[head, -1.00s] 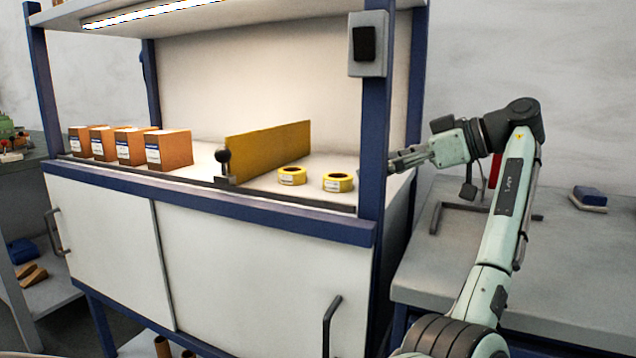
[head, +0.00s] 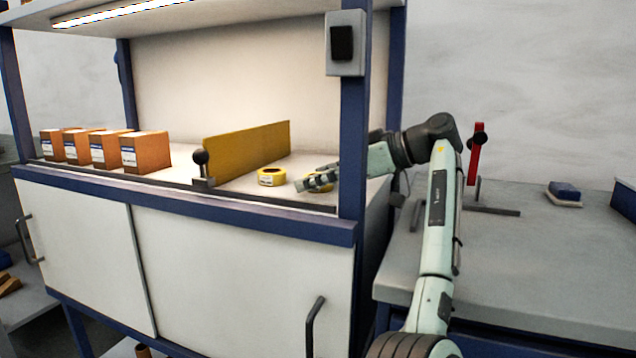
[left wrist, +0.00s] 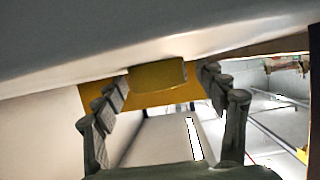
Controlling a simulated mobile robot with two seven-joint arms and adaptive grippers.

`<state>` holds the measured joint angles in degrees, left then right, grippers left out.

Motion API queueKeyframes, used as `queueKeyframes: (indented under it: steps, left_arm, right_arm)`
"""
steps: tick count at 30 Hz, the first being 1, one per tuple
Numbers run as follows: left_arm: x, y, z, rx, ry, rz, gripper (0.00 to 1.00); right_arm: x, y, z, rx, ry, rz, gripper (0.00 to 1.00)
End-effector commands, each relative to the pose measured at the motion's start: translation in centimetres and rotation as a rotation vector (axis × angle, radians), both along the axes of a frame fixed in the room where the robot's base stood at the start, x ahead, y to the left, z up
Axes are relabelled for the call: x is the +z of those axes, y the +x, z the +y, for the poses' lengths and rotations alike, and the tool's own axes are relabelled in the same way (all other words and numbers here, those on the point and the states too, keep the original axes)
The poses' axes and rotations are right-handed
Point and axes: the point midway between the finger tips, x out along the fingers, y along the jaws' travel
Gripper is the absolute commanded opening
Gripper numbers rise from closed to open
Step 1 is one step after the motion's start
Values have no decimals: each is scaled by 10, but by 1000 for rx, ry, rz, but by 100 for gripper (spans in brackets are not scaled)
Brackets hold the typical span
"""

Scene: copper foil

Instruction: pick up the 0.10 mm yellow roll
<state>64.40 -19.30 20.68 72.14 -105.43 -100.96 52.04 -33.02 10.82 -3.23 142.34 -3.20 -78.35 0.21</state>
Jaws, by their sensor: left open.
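A yellow roll (head: 271,177) with a white label lies flat on the bench shelf, right of the yellow divider. A second yellow roll lies to its right, mostly hidden behind my left gripper (head: 304,184) in the head view. My left gripper is open and reaches in past the right post, low over the shelf. In the left wrist view a yellow roll (left wrist: 158,75) shows between the spread fingers (left wrist: 165,88), with no visible grip on it. I cannot read the thickness on the labels. My right gripper is not in view.
The yellow divider (head: 246,151) stands upright behind the rolls, with a black knob (head: 200,157) at its front end. Several brown boxes (head: 145,152) stand at the left. The blue right post (head: 353,150) is close beside my arm. A side table (head: 500,250) is at right.

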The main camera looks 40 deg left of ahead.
Motion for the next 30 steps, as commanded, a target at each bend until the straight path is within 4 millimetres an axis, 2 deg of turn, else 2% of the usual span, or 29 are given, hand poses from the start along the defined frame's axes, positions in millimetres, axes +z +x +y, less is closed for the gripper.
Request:
queueKeyframes:
  steps: [2,14,23,26,30]
  left_arm:
    - [0,0,0,0,0,0,68]
    - [0,0,0,0,0,-1,18]
    - [7,0,0,0,2,-3,17]
    - [21,0,0,0,2,-6,17]
    - [51,0,0,1,2,-7,17]
  right_arm:
    - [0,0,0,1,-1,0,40]
    - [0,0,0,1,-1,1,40]
    - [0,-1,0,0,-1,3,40]
    - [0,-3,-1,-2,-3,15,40]
    - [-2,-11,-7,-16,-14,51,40]
